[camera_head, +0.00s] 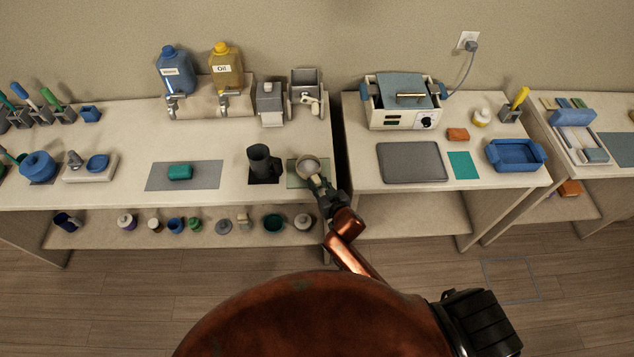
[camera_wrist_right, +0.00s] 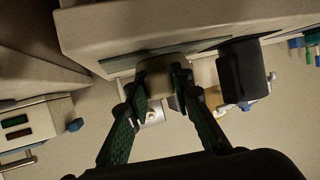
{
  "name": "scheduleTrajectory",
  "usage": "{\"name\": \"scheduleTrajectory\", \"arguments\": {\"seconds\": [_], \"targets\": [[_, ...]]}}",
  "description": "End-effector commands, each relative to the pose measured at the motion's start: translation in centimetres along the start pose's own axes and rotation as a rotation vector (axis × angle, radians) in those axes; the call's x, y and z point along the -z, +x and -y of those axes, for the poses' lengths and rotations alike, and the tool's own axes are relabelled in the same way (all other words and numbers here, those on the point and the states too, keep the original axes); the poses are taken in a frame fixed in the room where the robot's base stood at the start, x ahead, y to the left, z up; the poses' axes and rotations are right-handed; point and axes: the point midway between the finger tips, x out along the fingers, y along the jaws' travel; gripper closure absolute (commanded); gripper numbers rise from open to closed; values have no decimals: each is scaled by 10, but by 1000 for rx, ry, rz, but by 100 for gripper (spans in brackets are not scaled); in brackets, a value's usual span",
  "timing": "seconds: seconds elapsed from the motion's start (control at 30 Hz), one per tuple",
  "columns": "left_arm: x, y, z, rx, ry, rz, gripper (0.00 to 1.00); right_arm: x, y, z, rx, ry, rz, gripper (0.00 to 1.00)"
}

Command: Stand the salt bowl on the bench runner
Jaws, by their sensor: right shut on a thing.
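The salt bowl (camera_head: 308,165) is a small round bowl with pale contents, at the front right of the left bench. It is upright over a thin greenish mat (camera_head: 294,181). My right gripper (camera_head: 319,183) is shut on the bowl from the front; in the right wrist view my gripper (camera_wrist_right: 160,84) has one finger on each side of the tan bowl (camera_wrist_right: 157,70). The bowl's base appears at or very near the mat; I cannot tell whether it touches. My left gripper is out of view.
A dark mug (camera_head: 259,160) stands close left of the bowl. Grey dispensers (camera_head: 270,103) stand behind it. A gap separates this bench from the one with the warmer (camera_head: 393,115). Bench surface between the grey mat and the mug is clear. Several jars sit on the lower shelf.

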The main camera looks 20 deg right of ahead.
Motion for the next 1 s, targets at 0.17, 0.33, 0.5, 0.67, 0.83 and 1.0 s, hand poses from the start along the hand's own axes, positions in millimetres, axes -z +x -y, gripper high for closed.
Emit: {"name": "scheduleTrajectory", "arguments": {"seconds": [0.17,0.33,0.5,0.67,0.83,1.0], "targets": [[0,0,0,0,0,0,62,1,0,0,0,0,-1,100],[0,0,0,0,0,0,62,0,0,0,0,0,0,68],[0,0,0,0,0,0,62,0,0,0,0,0,1,59],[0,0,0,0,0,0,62,0,0,0,0,0,1,59],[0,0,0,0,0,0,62,-2,0,0,-1,0,4,59],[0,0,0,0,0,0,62,-1,0,0,0,0,3,59]]}}
